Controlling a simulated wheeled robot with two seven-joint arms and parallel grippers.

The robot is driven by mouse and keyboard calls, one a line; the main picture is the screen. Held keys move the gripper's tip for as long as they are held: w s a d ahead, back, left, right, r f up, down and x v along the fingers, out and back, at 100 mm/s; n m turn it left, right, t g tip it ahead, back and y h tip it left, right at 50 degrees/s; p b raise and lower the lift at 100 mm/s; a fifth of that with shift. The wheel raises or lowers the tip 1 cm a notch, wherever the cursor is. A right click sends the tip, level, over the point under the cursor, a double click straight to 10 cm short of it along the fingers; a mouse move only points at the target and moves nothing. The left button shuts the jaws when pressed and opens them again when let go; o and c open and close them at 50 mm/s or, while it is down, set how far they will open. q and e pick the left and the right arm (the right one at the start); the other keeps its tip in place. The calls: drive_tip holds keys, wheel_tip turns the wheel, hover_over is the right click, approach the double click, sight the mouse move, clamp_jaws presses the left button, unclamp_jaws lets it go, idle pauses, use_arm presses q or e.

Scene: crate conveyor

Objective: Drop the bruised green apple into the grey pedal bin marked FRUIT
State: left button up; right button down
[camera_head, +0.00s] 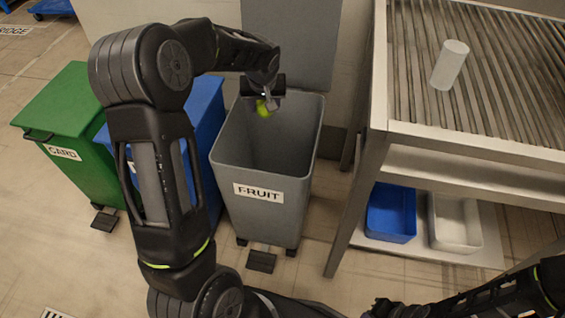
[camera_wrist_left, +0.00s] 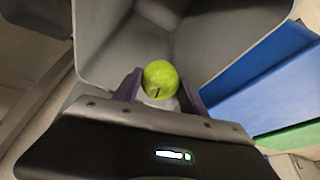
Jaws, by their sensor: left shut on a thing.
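The green apple (camera_wrist_left: 160,79) is between the fingers of my left gripper (camera_wrist_left: 158,90), which is shut on it. No bruise can be made out. In the head view the apple (camera_head: 263,108) shows as a small green patch below my left gripper (camera_head: 266,98), over the opening of the grey pedal bin (camera_head: 225,168). The bin carries a FRUIT label and its lid (camera_head: 290,45) stands open at the back. The bin's rim and inside also show in the left wrist view (camera_wrist_left: 95,40). My right arm is at the lower right; its gripper cannot be made out clearly.
A green bin (camera_head: 65,110) marked CARD and a blue bin (camera_head: 208,110) stand left of the grey bin. A roller conveyor (camera_head: 480,125) stands at the right, with a white cylinder (camera_head: 450,65) on it. A blue crate (camera_head: 391,212) and a white crate (camera_head: 455,222) sit below.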

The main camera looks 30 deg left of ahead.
use_arm(q)
wheel_tip(320, 180, down, 6)
drive_tip(key=b, duration=0.4)
idle(0.3)
drive_tip(key=o, duration=1.5)
drive_tip(key=shift+c, duration=0.2)
drive_tip(key=shift+r, duration=0.1)
drive_tip(key=p+v, duration=0.1)
drive_tip(key=v, duration=0.6)
drive_tip(key=shift+s+d+r+p, duration=0.1)
drive_tip(key=shift+s+r+p, duration=0.1)
drive_tip(key=shift+r+p, duration=0.1)
